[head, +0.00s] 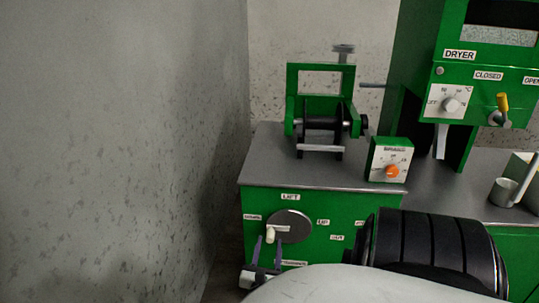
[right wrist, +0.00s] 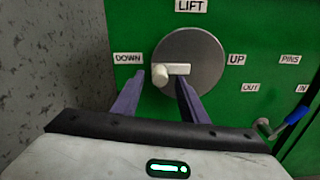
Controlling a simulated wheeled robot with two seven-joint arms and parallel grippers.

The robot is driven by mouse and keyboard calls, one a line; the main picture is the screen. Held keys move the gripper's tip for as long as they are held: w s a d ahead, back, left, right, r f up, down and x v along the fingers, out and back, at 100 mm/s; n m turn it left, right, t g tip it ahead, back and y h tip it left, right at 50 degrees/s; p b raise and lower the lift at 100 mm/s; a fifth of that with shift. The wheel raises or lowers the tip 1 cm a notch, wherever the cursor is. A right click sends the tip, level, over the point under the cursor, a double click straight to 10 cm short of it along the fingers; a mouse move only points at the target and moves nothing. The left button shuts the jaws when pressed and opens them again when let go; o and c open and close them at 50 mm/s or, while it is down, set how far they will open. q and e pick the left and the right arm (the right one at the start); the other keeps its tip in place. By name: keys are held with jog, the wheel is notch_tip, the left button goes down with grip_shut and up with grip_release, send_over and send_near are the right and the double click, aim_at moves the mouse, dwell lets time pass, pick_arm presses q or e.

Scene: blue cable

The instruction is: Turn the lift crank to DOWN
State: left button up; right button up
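The lift crank (head: 290,226) is a round grey disc with a white bar and knob on the green cabinet front. In the right wrist view the crank disc (right wrist: 205,55) shows below the LIFT label. Its white knob (right wrist: 160,76) sticks out to the left, toward the DOWN label (right wrist: 128,58); the UP label (right wrist: 237,59) is on the right. My right gripper (right wrist: 160,80) is open, with one purple finger on each side of the knob and a gap on the left. I cannot tell whether the right finger touches the crank. My left gripper is not in view.
A reel (head: 322,122) and an orange-knobbed control box (head: 389,162) stand on the grey cabinet top (head: 262,165). The dryer (head: 480,85) is at the right. A blue-handled lever (right wrist: 292,115) is right of my gripper. A grey wall (head: 120,130) closes the left side.

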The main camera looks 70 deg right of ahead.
pick_arm(q)
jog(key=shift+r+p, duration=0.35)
jog(key=shift+p, duration=0.05)
pick_arm(e)
jog(key=v, duration=0.7)
jog(key=shift+a, duration=0.25)
